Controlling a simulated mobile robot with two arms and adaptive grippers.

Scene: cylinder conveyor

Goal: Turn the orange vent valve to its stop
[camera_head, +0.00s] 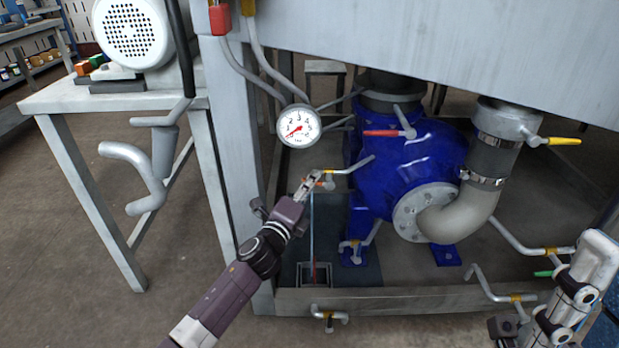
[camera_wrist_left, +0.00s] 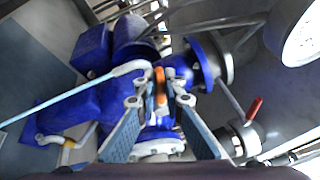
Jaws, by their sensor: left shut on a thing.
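The orange vent valve (camera_wrist_left: 160,86) shows in the left wrist view as a narrow orange handle between my fingertips, on a thin grey pipe in front of the blue pump. In the head view only a small orange bit (camera_head: 329,181) shows beside the fingertips, at the left end of a short grey pipe. My left gripper (camera_head: 314,182) reaches up to it from the lower left and is shut on the handle; it also shows in the left wrist view (camera_wrist_left: 160,98). The fingers partly hide the valve, and its turn angle is unclear.
The blue pump (camera_head: 405,165) stands right behind the valve. A pressure gauge (camera_head: 299,126) is above it, its red needle near the low end. A red lever (camera_head: 381,133) and a yellow lever (camera_head: 564,141) are on nearby pipes. A frame post (camera_head: 216,185) stands left of my gripper.

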